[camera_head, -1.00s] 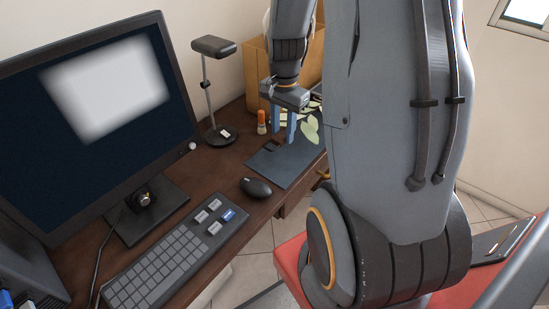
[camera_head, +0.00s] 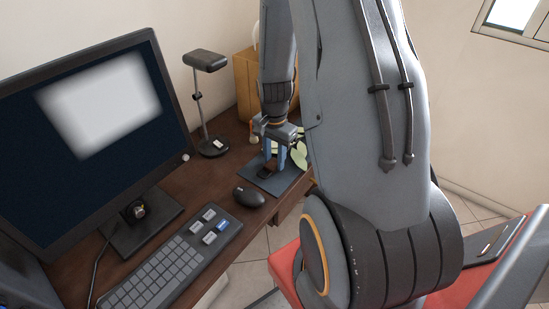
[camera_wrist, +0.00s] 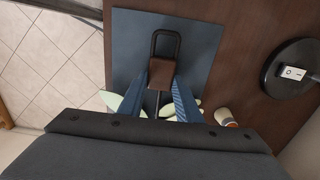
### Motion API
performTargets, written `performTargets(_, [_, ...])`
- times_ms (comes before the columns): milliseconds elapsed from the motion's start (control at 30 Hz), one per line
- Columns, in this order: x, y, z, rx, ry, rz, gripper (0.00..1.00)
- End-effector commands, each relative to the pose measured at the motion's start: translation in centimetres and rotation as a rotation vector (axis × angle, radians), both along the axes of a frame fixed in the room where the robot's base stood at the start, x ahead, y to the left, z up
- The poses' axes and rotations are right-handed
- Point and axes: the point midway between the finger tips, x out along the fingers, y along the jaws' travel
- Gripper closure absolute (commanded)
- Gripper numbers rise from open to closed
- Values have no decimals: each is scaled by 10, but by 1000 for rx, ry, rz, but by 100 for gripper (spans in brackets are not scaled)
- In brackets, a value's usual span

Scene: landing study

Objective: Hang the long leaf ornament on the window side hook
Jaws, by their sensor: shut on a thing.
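The leaf ornament shows as a brown block with a dark loop (camera_wrist: 161,72), a thin dark stem and pale green leaves beside and behind my fingers. In the wrist view, my gripper (camera_wrist: 162,86) has its two blue fingers shut on the brown block, with the loop pointing away from me. In the head view, my gripper (camera_head: 277,157) is low over the dark mat (camera_head: 284,184), with the leaves (camera_head: 299,153) at its right. I cannot tell whether the ornament touches the mat. No hook is visible; part of a window (camera_head: 512,14) shows at the upper right.
A monitor (camera_head: 100,100), keyboard (camera_head: 165,262) and mouse (camera_head: 249,197) occupy the desk's left and front. A black lamp (camera_head: 204,62) stands behind the mat. A wooden box (camera_head: 246,80) stands by the wall. An orange-and-white container (camera_wrist: 226,117) lies near my fingers. A red seat (camera_head: 283,265) is below right.

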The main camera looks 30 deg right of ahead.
Motion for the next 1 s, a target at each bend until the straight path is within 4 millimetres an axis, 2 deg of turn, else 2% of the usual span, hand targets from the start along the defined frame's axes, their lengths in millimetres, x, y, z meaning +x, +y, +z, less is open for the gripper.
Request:
performTargets(133, [0, 0, -3, 0, 0, 0, 95])
performTargets(167, [0, 0, -3, 0, 0, 0, 64])
performTargets(233, [0, 0, -3, 0, 0, 0, 52])
performTargets(267, [0, 0, -3, 0, 0, 0, 50])
performTargets(700, [0, 0, -5, 0, 0, 0, 50])
performTargets(1000, [1, 3, 37, -1, -4, 1, 50])
